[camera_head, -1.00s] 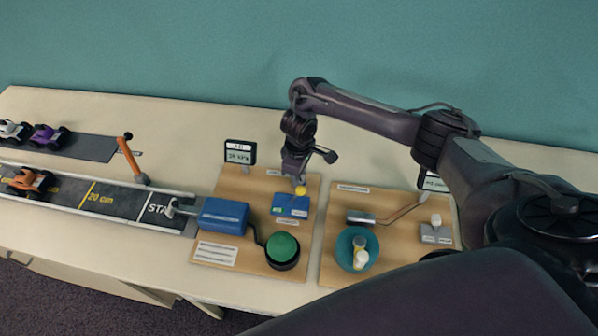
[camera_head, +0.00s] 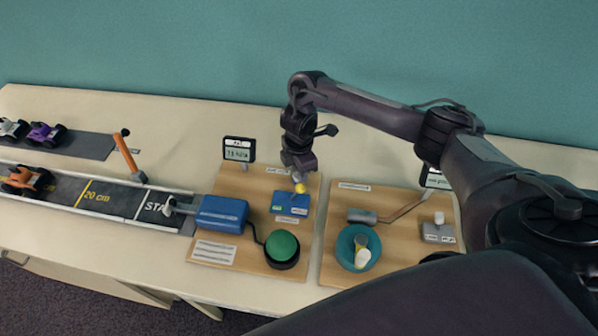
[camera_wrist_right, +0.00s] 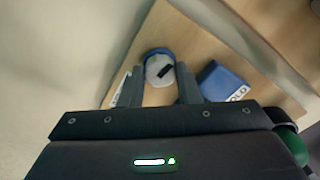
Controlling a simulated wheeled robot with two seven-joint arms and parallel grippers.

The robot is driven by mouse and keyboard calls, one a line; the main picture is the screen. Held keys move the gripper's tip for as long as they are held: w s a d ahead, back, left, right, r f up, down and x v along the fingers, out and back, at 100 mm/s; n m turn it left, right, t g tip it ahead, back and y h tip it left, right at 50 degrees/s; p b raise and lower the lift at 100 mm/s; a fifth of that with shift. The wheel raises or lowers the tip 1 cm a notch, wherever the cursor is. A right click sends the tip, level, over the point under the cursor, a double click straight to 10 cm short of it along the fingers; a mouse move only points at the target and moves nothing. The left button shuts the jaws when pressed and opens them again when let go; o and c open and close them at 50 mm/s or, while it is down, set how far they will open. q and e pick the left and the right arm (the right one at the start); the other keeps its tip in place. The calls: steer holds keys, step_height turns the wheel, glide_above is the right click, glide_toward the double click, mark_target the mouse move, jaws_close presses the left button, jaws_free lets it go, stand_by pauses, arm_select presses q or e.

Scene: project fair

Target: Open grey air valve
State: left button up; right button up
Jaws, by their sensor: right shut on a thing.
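The grey air valve (camera_head: 438,232) with a white knob (camera_head: 438,217) sits at the right of the right-hand wooden board. No gripper is at it. In the right wrist view, a pale round thing with a blue edge (camera_wrist_right: 159,69) lies between the fingers. The gripper is shut on the knob, though the contact itself is partly hidden. My left gripper is out of view.
The right-hand board holds a teal dish (camera_head: 344,259). My right arm passes over the back of the right-hand board. A track with toy cars lies left.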

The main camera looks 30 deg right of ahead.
steer(key=shift+w+r+n, duration=0.1)
steer(key=shift+n, duration=0.6)
steer(key=o, duration=1)
step_height(320, 180, up, 8)
steer(key=shift+f+p, duration=0.1)
steer(key=shift+p, duration=1.05)
steer(key=shift+f, duration=0.1)
